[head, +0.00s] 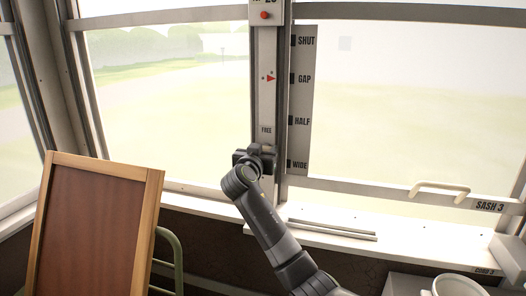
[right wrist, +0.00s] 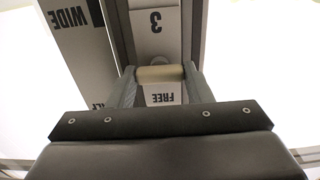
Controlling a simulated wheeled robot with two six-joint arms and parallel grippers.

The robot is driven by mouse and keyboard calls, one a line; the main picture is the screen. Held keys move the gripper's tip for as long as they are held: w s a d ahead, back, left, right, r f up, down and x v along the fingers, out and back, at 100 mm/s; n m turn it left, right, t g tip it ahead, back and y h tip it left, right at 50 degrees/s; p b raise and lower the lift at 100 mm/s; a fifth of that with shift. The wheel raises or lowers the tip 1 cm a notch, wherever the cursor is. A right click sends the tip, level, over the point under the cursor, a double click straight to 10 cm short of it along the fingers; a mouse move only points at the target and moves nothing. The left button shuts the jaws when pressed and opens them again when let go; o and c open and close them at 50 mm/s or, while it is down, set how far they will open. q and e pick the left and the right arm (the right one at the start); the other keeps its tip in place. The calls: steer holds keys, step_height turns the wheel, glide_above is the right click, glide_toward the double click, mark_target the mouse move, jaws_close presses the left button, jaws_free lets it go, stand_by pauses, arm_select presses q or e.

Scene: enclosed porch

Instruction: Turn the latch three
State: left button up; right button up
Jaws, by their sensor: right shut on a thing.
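My right gripper (head: 262,152) reaches up to the lower part of the window post, just below the FREE label (head: 266,129). In the right wrist view its two fingers are shut on a tan, rounded latch handle (right wrist: 160,73), one finger at each end of it. That view is upside down; the FREE plate (right wrist: 162,97) and a plate marked 3 (right wrist: 155,22) lie on either side of the handle. In the head view the gripper hides most of the latch. My left gripper is not in view.
A scale plate (head: 302,100) reads SHUT, GAP, HALF, WIDE beside the post. A red pointer (head: 270,78) and red button (head: 264,15) are higher up. SASH 3 (head: 488,206) has a cream handle (head: 440,190). A framed board (head: 95,225) stands left; a white pot (head: 458,287) is lower right.

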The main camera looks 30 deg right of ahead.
steer(key=shift+a+f+n+p, duration=0.1)
steer(key=shift+n+p, duration=5.95)
steer(key=shift+n, duration=2.85)
steer(key=o, duration=1)
